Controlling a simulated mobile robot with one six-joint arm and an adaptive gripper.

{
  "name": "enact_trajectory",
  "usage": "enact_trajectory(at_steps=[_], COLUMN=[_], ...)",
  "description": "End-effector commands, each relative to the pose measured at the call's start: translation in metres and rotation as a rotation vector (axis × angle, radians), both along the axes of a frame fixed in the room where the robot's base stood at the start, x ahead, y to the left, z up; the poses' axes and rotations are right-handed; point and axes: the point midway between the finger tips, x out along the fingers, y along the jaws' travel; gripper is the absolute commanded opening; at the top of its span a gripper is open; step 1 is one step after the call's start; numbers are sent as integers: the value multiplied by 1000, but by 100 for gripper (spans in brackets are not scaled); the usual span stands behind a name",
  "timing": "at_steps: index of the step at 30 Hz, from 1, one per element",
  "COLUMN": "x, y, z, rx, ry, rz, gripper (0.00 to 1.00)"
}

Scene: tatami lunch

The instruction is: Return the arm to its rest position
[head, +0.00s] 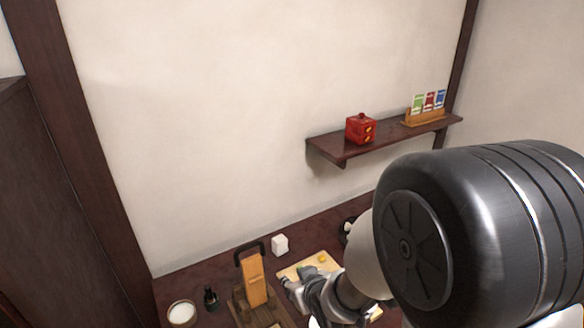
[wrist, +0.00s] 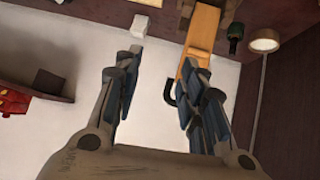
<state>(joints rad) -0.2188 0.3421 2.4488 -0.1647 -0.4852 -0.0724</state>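My gripper (wrist: 162,68) shows in the wrist view with its two fingers wide apart and nothing held between them. In the head view my gripper (head: 302,287) is low in the picture, over or in front of the pale board; its exact height is hard to tell. My dark arm link fills the lower right of the head view and hides part of the table.
The dark table holds a wooden stand (head: 255,282) with a dark handle, a white block (head: 280,245), a small dark bottle (head: 211,299), a white bowl (head: 182,313) and a pale board (head: 318,262). A wall shelf (head: 345,150) bears a red box (head: 360,129) and a card holder (head: 424,117).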

Motion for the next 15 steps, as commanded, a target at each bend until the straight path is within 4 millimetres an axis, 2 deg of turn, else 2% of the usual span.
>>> enact_trajectory(at_steps=[1, 5, 8, 11, 15], x=[-4, -32, -61, -98, -156], y=[-15, -49, -72, -92, -112], z=[23, 63, 90, 114, 140], rx=[-9, -30, -35, -33, -17], ry=[10, 84, 141, 203, 288], rz=[-37, -130, -198, -265, -347], gripper=[38, 38, 38, 38, 38])
